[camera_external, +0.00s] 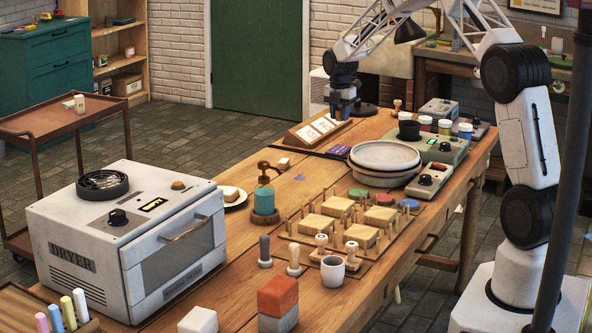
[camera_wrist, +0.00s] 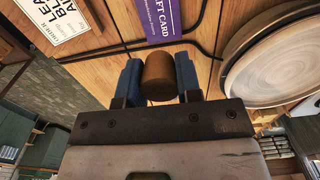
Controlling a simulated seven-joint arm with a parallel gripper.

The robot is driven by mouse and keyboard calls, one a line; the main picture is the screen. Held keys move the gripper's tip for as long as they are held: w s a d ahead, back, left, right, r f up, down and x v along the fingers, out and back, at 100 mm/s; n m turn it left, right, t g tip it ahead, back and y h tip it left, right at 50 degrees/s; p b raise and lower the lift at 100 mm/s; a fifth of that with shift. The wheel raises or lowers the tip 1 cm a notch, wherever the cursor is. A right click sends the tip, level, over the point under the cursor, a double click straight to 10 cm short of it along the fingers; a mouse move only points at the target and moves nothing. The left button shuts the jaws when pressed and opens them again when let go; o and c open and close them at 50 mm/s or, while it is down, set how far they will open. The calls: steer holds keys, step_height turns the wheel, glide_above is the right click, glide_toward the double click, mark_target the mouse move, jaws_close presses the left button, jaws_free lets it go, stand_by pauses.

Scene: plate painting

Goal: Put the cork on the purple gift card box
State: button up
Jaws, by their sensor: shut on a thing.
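My gripper (camera_external: 342,112) is over the far part of the table, beside the slanted wooden sign. In the wrist view its two blue fingers are shut on a brown cork (camera_wrist: 159,76), which sits between them. The purple gift card box (camera_wrist: 162,20) lies beyond the cork in the wrist view, apart from it in the picture, and its white lettering is partly cut off by the frame edge. In the external view the box shows as a small purple patch (camera_external: 339,151) on the table, to the left of the stacked plates. The cork cannot be made out in the external view.
Stacked pale plates (camera_external: 385,160) stand close to the right of the box. A wooden sign (camera_external: 318,130) stands behind it, and a dark cable (camera_wrist: 203,25) runs beside it. A green pump bottle (camera_external: 264,195) and pegged wooden board (camera_external: 340,220) are nearer the camera.

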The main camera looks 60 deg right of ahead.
glide_above(339, 150)
steer(key=shift+w+d+f, duration=0.1)
steer(key=shift+f, duration=1.5)
steer(key=shift+d+f, duration=0.1)
steer(key=shift+f, duration=1.45)
steer(key=shift+f, duration=1.85)
steer(key=shift+f, duration=0.1)
steer(key=o, duration=0.9)
step_height(339, 150, up, 12)
steer(key=shift+r, duration=0.1)
